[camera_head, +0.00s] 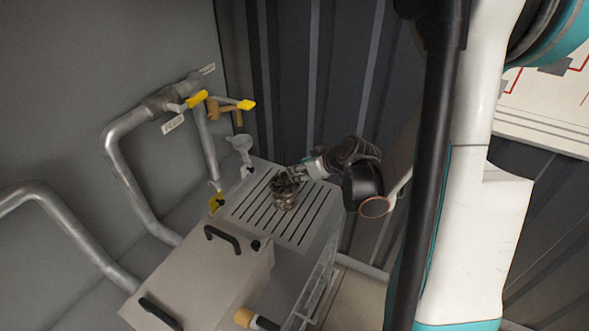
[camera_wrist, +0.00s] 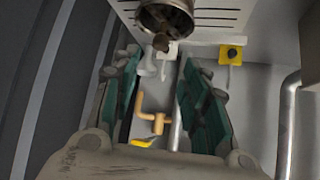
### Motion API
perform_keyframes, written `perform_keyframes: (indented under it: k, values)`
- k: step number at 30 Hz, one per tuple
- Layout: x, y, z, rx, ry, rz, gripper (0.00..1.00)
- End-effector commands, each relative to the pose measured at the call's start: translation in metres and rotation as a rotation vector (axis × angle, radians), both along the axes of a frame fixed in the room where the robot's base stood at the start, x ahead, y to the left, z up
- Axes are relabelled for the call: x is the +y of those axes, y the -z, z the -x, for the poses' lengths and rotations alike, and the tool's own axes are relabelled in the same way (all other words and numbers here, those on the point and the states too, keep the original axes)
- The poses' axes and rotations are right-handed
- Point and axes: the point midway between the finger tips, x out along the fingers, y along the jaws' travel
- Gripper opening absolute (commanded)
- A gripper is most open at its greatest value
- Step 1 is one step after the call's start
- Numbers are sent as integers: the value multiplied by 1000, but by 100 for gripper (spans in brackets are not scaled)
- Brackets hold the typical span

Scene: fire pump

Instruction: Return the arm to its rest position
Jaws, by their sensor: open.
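My gripper (camera_wrist: 160,70) is open in the wrist view, its two green-padded fingers spread with nothing between them. In the head view my gripper (camera_head: 293,177) is above the slotted grey top (camera_head: 252,214), close to a round metal cup (camera_head: 284,196) standing there. The wrist view shows the cup (camera_wrist: 169,18) just beyond the fingertips, cut off by the top edge, with brown contents. My arm reaches in from the right, its dark wrist bent near the slotted top. In the head view I cannot tell whether the fingers touch the cup.
Yellow-handled valves (camera_head: 197,99) and thick grey pipes (camera_head: 125,165) line the left wall. A pale funnel-shaped fitting (camera_head: 241,145) stands beside the slotted top. A grey box lid with black handles (camera_head: 195,270) lies in front. A dark ribbed wall (camera_head: 325,80) is behind.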

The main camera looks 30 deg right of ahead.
Motion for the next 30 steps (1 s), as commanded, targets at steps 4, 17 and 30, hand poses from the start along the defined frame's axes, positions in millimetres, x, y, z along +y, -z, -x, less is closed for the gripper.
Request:
perform_keyframes:
  k: [4, 17, 30]
  values:
    - [-2, -9, 9, 0, 1, 0, 41]
    - [-2, -11, 12, 0, 0, 0, 41]
    - [39, -44, 9, 69, -11, -37, 41]
